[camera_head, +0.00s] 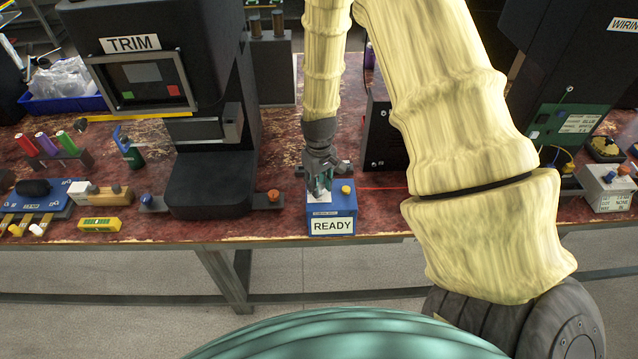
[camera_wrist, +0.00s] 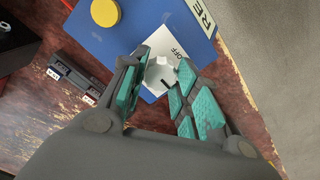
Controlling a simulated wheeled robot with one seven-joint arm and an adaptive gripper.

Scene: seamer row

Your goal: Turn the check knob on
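The check knob is a small white faceted knob (camera_wrist: 160,75) on a white plate marked "OFF" (camera_wrist: 168,48). The plate is on top of a blue box (camera_head: 343,207) with a "READY" label on its front. My gripper (camera_head: 320,190) points down over the left part of this box and hides the knob in the head view. In the wrist view, my gripper (camera_wrist: 162,84) has its teal-padded fingers apart, one on each side of the knob. Narrow gaps seem to show beside the knob; contact is not clear. A yellow button (camera_head: 346,189) is beside the plate.
The black "TRIM" machine (camera_head: 210,170) stands left of the box. An orange button unit (camera_head: 272,196) is just left, and a black cabinet (camera_head: 385,135) stands behind right. A thin red line runs right from the box. The table's front edge is close to the box.

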